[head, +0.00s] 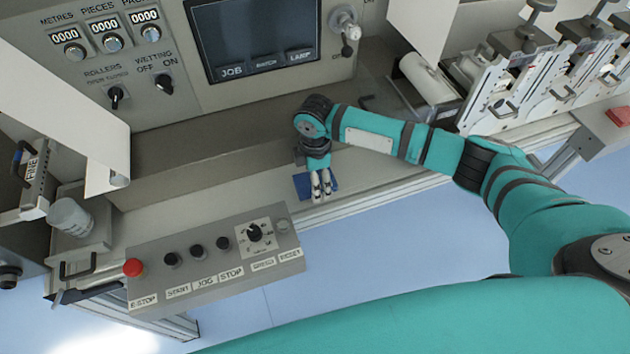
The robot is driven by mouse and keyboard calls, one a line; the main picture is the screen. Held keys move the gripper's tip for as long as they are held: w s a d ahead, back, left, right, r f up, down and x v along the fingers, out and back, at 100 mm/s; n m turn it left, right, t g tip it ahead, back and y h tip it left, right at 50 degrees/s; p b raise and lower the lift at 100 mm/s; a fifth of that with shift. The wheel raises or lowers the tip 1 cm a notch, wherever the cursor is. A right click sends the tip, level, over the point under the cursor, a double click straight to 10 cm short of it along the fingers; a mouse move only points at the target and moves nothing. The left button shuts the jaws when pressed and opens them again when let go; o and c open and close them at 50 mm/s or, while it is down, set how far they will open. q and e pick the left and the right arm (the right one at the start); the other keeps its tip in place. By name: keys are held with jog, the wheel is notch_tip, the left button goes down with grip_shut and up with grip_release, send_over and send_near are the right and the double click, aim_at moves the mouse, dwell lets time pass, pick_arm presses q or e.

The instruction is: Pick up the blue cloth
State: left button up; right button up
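The blue cloth (302,186) is a small dark blue patch on the narrow grey ledge below the machine's screen. My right gripper (321,194) points down over the cloth and covers its middle. Blue shows on both sides of the fingers. The two fingers are close together with a narrow gap. At this size I cannot tell whether they touch the cloth or pinch any of it. My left gripper is not in view.
A control box (215,262) with a red stop button stands left of the cloth, near the ledge's front. The machine's panel with a screen (255,35) rises behind. A white roll (427,78) and clamp units are at right. The ledge left of the cloth is bare.

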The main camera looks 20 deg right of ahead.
jog(key=c, duration=0.7)
jog(key=shift+r, duration=0.15)
jog(key=shift+r, duration=0.25)
jog(key=r, duration=0.1)
jog(key=b, duration=0.1)
jog(key=r, duration=0.1)
jog(key=shift+s+d+r+b, duration=0.25)
jog(key=shift+d+r+b, duration=0.05)
jog(key=shift+b, duration=0.1)
jog(key=shift+s+d+r+b, duration=0.3)
jog(key=shift+s+d+b, duration=0.25)
jog(key=shift+s+d, duration=1.25)
jog(key=shift+s+d+r+b, duration=0.25)
jog(key=shift+s+d+b, duration=0.25)
jog(key=shift+s+d, duration=1.3)
jog(key=shift+s+d+r+b, duration=0.45)
jog(key=shift+s+d, duration=0.6)
jog(key=shift+s, duration=1.4)
